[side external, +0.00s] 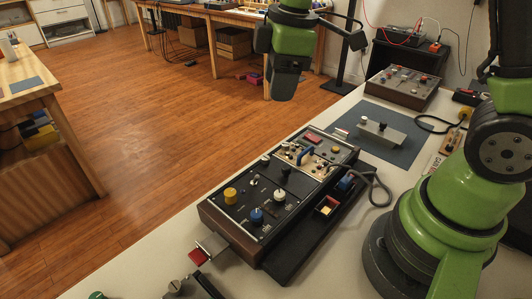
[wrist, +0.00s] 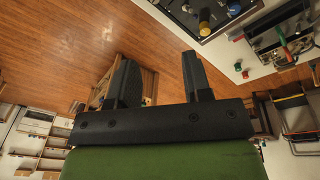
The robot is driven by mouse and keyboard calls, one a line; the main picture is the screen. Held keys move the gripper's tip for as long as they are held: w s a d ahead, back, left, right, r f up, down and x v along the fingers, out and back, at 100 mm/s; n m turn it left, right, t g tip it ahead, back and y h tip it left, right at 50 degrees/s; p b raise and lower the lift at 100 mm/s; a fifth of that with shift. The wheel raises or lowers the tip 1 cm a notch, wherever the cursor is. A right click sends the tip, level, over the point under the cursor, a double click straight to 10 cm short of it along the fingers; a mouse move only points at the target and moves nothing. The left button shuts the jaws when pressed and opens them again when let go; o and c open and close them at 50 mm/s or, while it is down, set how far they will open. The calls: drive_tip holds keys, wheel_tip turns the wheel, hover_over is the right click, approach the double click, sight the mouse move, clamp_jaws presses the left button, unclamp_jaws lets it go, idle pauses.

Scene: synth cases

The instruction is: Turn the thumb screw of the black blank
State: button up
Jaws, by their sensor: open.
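My gripper (side external: 285,88) hangs in the air beyond the panel box, pointing down, touching nothing. In the wrist view its two dark fingers (wrist: 157,65) stand apart with nothing between them. The panel box (side external: 268,196) lies on the pale bench with its face up. Its near part is a black plate (side external: 244,212) with a yellow knob (side external: 230,195), a blue knob (side external: 257,216) and several small fittings. I cannot tell which plate is the black blank, or make out its thumb screw. In the wrist view part of a dark panel with a yellow knob (wrist: 204,22) shows at the top.
A cable loops right of the near box. A red-ended piece (side external: 198,256) lies at its near end. Wooden floor lies left.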

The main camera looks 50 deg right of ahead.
sight(266, 158)
drive_tip(key=w+f+n, duration=0.1)
drive_tip(key=f, duration=0.4)
drive_tip(key=w+f+n+g, duration=0.1)
drive_tip(key=f+n, duration=0.1)
drive_tip(key=f, duration=0.4)
drive_tip(key=w+f+n+g, duration=0.1)
drive_tip(key=f+n, duration=0.1)
drive_tip(key=f, duration=0.4)
drive_tip(key=shift+w+d+f+h, duration=0.1)
drive_tip(key=shift+f+h, duration=0.15)
drive_tip(key=shift+h, duration=0.05)
clamp_jaws()
